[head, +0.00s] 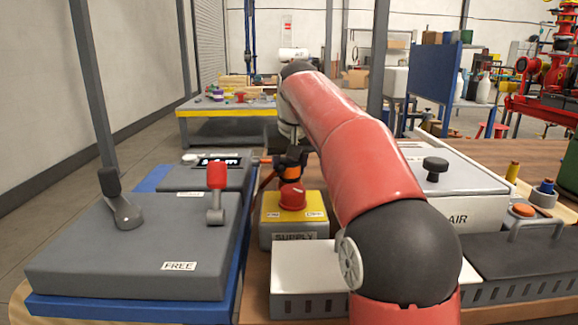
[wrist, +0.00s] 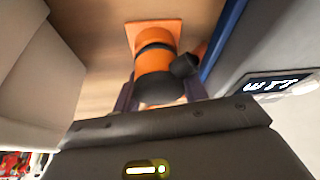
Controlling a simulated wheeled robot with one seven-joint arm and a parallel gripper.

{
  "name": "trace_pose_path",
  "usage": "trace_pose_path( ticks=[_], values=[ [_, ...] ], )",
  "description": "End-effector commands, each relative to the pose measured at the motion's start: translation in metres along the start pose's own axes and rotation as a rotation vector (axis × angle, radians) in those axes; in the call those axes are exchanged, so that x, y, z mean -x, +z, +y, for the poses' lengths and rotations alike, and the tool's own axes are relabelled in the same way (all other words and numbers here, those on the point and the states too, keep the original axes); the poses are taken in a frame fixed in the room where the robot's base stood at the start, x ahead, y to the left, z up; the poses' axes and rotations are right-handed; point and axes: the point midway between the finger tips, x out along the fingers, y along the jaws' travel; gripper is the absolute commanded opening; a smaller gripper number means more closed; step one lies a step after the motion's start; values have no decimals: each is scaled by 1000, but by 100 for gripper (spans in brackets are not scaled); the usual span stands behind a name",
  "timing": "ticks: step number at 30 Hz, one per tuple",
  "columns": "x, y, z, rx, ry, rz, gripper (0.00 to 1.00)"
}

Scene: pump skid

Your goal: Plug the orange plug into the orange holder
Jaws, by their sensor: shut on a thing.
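In the wrist view, my gripper (wrist: 160,93) is shut on the orange plug (wrist: 154,64), an orange cylinder with a black end and a black side piece. Beyond the plug, in line with it, is the orange holder (wrist: 136,32) with its square orange plate on the wooden table. A dark band shows between the two orange parts. The plug overlaps the holder in this view, so I cannot tell how deep it sits or whether they touch. In the head view, my gripper (head: 291,157) is low behind the yellow supply box, and my red arm hides much around it.
The yellow supply box (head: 280,232) with a red button (head: 292,196) stands in front of my gripper. A grey display box (head: 205,176) and a grey lever box (head: 130,245) are at left. The white AIR box (head: 455,208) is at right.

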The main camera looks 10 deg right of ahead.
Motion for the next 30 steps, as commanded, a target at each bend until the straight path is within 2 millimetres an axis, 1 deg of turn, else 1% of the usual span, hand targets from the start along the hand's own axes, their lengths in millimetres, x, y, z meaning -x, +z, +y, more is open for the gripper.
trace_pose_path(
  ticks=[1, 6, 7, 14, 22, 26, 30],
  values=[
    [-5, 2, 0, 0, 0, -14, 44],
    [-6, 3, 1, -2, 1, -18, 66],
    [-6, 3, 2, -2, 2, -19, 68],
    [-8, 4, 4, -5, 7, -22, 68],
    [-2, 2, 1, -2, 2, -13, 68],
    [14, 1, 1, -2, 2, -9, 68],
    [39, 0, 2, -3, 3, -10, 68]
  ],
)
